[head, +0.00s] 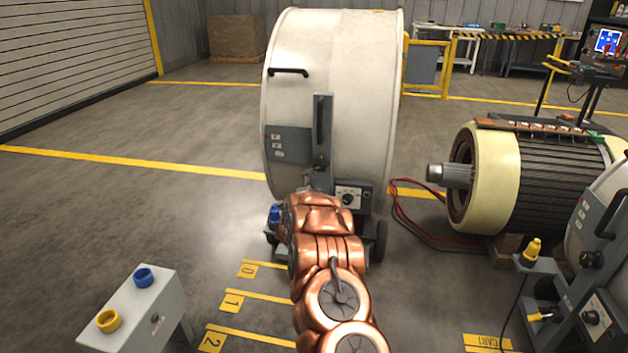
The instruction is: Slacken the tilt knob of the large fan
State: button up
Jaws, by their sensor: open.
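The large fan (330,70) is a big white drum on a low wheeled stand, in the middle of the head view. A grey upright bracket (323,120) runs down its near side. A small dark knob (320,163), apparently the tilt knob, sits at the bracket's lower end. My copper arm reaches up from the bottom edge to the fan's lower front. My gripper (307,181) is mostly hidden behind the arm's last links; the little that shows is just below the knob and open. I cannot tell whether it touches the knob.
A control box with a dial (348,196) is right of my arm's end. A grey bench (140,310) with blue and yellow rings stands front left. A motor (530,180) and a second fan (605,220) stand right. Red cables (420,232) lie between.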

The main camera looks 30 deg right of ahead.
jog(key=shift+s+a, duration=0.45)
jog(key=shift+s, duration=0.1)
jog(key=a+r+n+y+p, duration=0.8)
jog(key=a+r, duration=0.5)
jog(key=a, duration=0.5)
jog(key=s+a+r+n+g+y+p, duration=0.45)
jog(key=s+a+r, duration=0.45)
jog(key=s+a, duration=0.35)
jog(key=s+a+r+n+g+y+p, duration=0.1)
jog(key=s+r+n+p, duration=0.1)
jog(key=s, duration=0.5)
jog(key=s+a+r+n+g+p, duration=0.2)
jog(key=s+r, duration=0.1)
jog(key=s, duration=0.4)
jog(key=s+a+r+n+g+y+p, duration=0.1)
jog(key=s+r+p, duration=0.15)
jog(key=s, duration=0.45)
jog(key=s+d+r+n+g+h+p, duration=0.1)
jog(key=s+r+g+p, duration=0.1)
jog(key=s, duration=0.8)
jog(key=s+d+r+n+g+p, duration=0.1)
jog(key=s+d+r+g+p, duration=0.1)
jog(key=s, duration=0.7)
jog(key=s+d+r+n+g+h+p, duration=0.1)
jog(key=s+r+n+g+p, duration=0.1)
jog(key=s, duration=0.8)
jog(key=shift+s+d+r+g+h+p, duration=0.35)
jog(key=shift+g+p, duration=0.1)
jog(key=shift+p, duration=0.25)
